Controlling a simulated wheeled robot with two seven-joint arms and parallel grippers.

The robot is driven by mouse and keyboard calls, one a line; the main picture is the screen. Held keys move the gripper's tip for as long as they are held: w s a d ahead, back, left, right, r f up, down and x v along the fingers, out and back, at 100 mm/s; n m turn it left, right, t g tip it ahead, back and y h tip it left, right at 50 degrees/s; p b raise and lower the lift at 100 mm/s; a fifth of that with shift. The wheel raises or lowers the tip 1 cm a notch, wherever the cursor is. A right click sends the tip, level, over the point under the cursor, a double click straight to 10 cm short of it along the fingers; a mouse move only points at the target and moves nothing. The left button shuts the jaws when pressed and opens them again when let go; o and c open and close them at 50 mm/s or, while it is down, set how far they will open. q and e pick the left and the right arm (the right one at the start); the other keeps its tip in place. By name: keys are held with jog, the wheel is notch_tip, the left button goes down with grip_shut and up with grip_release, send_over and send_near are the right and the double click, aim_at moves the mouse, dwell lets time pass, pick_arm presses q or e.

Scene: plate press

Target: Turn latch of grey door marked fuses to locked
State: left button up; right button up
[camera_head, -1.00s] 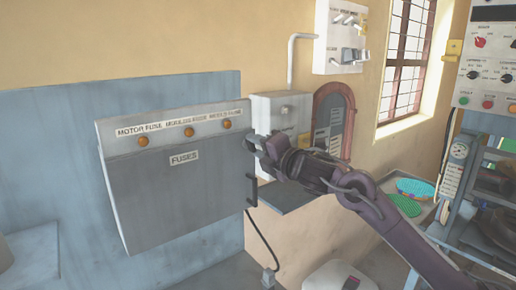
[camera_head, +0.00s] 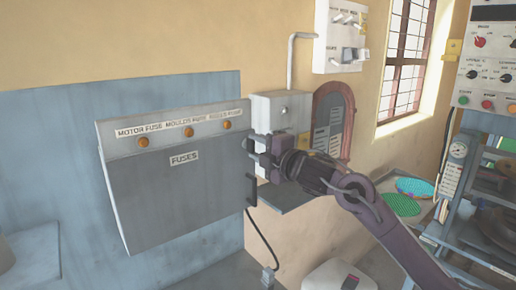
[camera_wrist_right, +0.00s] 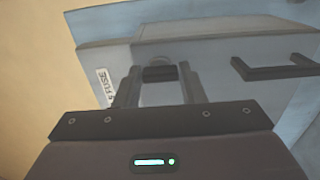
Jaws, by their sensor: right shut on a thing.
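The grey door marked FUSES (camera_head: 180,200) is closed on the wall cabinet, below a strip with orange lamps. My right gripper (camera_head: 256,151) is at the cabinet's right edge, above the door's dark handle (camera_head: 252,189). In the right wrist view the fingers (camera_wrist_right: 157,88) stand either side of a small dark latch (camera_wrist_right: 159,73) and are shut on it. The handle (camera_wrist_right: 275,68) shows to the right there. In the head view the gripper hides the latch, and I cannot tell its exact angle. My left gripper is not in view.
A grey box (camera_head: 282,108) and an arched red-brown panel (camera_head: 333,112) are on the wall behind my right gripper. A switch panel (camera_head: 340,35) hangs above. A shelf rack (camera_head: 480,200) stands at the right. The space before the door is clear.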

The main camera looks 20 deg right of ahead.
jog(key=o, duration=1)
jog(key=b+v, duration=0.3)
jog(key=v, duration=0.4)
jog(key=shift+s+d, duration=0.15)
jog(key=shift+s, duration=0.2)
